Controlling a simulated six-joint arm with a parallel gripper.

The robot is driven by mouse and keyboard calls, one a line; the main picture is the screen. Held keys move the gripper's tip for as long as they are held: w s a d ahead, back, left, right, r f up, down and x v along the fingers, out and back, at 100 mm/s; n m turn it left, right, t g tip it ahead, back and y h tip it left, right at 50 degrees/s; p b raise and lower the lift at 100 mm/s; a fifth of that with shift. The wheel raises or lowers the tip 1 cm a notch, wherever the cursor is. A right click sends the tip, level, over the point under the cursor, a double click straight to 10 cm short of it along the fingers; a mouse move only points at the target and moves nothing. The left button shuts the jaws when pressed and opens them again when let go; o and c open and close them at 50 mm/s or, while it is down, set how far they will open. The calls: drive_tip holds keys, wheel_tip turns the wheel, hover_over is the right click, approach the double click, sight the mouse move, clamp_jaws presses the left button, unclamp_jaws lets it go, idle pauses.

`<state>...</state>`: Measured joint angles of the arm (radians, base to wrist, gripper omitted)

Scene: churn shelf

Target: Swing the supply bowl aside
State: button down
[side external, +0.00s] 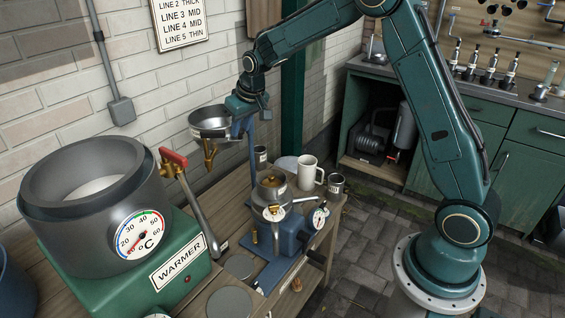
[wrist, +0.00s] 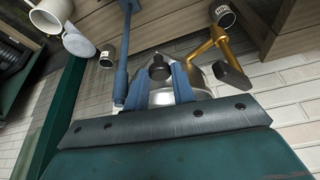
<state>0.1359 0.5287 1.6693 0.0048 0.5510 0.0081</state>
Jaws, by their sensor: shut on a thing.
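The supply bowl (side external: 208,122) is a shallow metal bowl with a brass tap (side external: 210,152) under it. It is held up on a blue post (side external: 252,145) above the bench, swung toward the brick wall side. My gripper (side external: 245,104) is at the bowl's right side. In the wrist view, the two blue fingers of my gripper (wrist: 163,82) are closed around a dark round knob (wrist: 158,67), with the metal bowl (wrist: 203,80) behind them. The brass tap (wrist: 207,42) shows at the right there. Much of the bowl is hidden by my gripper in the wrist view.
A churn device (side external: 290,235), a white mug (side external: 308,172) and small cups crowd the bench. A green pillar (side external: 293,100) stands behind.

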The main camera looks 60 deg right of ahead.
drive_tip(key=shift+w+a+m, duration=0.25)
drive_tip(key=shift+w+m, duration=0.05)
drive_tip(key=c, duration=1.2)
unclamp_jaws()
drive_tip(key=shift+o, duration=0.2)
drive_tip(key=shift+s+d+r, duration=0.1)
drive_tip(key=v, duration=1.3)
drive_tip(key=shift+a+r, duration=0.2)
drive_tip(key=shift+r, duration=0.1)
drive_tip(key=shift+s, duration=0.15)
